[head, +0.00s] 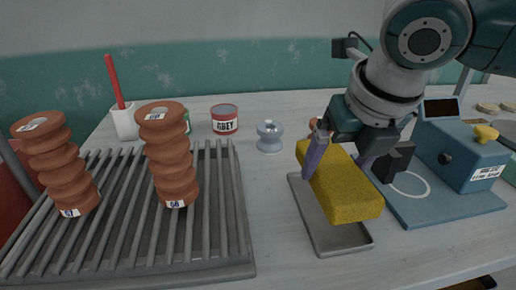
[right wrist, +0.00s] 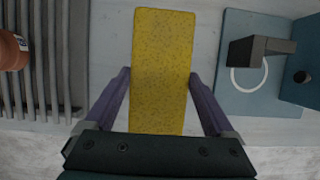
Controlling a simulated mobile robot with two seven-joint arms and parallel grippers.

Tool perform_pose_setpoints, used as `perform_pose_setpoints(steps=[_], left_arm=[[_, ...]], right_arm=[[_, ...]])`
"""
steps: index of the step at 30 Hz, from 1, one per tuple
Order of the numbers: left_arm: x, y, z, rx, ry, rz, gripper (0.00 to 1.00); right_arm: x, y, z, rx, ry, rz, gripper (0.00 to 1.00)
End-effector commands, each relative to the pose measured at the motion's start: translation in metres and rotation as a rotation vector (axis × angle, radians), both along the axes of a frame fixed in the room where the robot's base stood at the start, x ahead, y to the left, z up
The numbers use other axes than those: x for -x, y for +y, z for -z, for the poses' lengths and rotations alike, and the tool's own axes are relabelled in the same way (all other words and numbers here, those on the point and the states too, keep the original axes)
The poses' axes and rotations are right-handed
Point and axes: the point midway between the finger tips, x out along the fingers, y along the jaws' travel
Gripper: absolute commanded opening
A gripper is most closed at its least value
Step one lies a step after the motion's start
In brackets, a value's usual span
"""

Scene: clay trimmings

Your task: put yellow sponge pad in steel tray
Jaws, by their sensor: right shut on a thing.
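The yellow sponge pad (head: 338,183) is a long block held between the fingers of my right gripper (head: 335,160). In the head view it is over the steel tray (head: 316,224), a shallow grey rectangular tray on the table. Whether the pad touches the tray floor I cannot tell. In the right wrist view the pad (right wrist: 163,72) lies lengthwise between the two purple fingers of the right gripper (right wrist: 158,92), and the tray is hidden there. My left gripper is not in view.
A slatted rack (head: 120,250) with two brown ribbed clay pieces (head: 168,155) stands on the left. A blue device (head: 462,158) on a blue base is close on the right. A labelled can (head: 225,119) and a grey spool-shaped piece (head: 270,136) stand behind.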

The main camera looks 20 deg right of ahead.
Motion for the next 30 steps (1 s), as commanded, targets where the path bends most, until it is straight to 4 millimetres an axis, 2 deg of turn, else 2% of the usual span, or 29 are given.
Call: perform_pose_setpoints(steps=[1,8,13,20,21,23,30], left_arm=[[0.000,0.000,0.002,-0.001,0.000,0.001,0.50],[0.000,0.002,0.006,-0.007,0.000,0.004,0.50],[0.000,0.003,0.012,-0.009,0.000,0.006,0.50],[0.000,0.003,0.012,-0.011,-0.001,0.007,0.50],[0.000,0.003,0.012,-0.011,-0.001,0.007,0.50],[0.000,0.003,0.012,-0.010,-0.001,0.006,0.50],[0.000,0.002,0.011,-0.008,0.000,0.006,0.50]], right_arm=[[0.000,0.001,0.007,-0.002,0.001,0.001,0.22],[0.000,0.000,0.026,-0.002,0.001,0.001,0.22],[0.000,0.001,0.053,-0.002,0.001,0.001,0.22],[0.000,0.000,0.056,0.000,0.000,0.000,0.22],[0.000,0.000,0.056,0.001,0.000,0.000,0.94],[0.000,0.000,0.056,0.001,0.000,0.000,1.00],[0.000,0.000,0.055,0.000,0.000,0.000,1.00]])
